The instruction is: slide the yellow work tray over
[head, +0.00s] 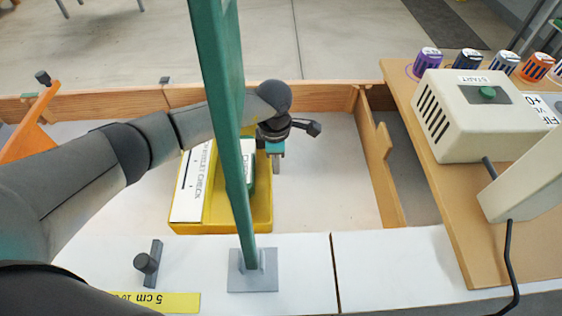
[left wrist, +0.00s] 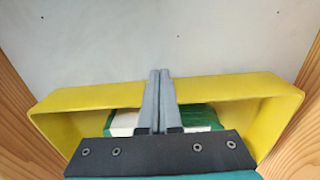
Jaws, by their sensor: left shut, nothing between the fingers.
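The yellow work tray (head: 262,213) sits on a pale surface inside a wood-framed bay, partly hidden behind a green post and my left arm. A white card with printed text and a green item lie in it. My left gripper (head: 277,168) is shut and empty, pointing down at the tray's right side. In the left wrist view the shut fingers (left wrist: 160,75) overlap the middle of the yellow tray's wall (left wrist: 235,88); I cannot tell whether they touch it. My right gripper is not in view.
The green post (head: 238,170) stands on a grey foot in front of the bay. Wooden rails (head: 383,178) bound the bay; the floor right of the tray is clear. A beige press (head: 460,125) and several labelled cups stand on a board at right.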

